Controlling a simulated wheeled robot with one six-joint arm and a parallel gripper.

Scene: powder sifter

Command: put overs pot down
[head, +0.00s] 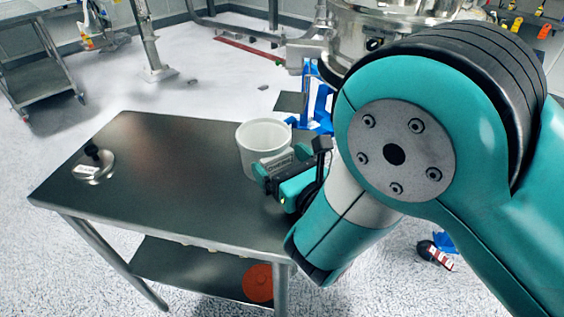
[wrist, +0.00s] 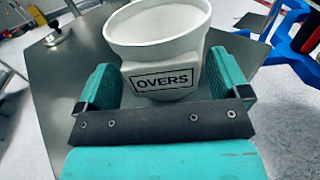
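The overs pot (wrist: 166,81) is a white, open-topped pot with a black-framed OVERS label facing my wrist camera.
A round metal lid with a black knob (head: 94,165) lies at the table's left end. The middle of the tabletop is clear. An orange-red disc (head: 258,283) is on the lower shelf. Blue framework (head: 322,105) and a large steel vessel (head: 350,45) stand behind the pot.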

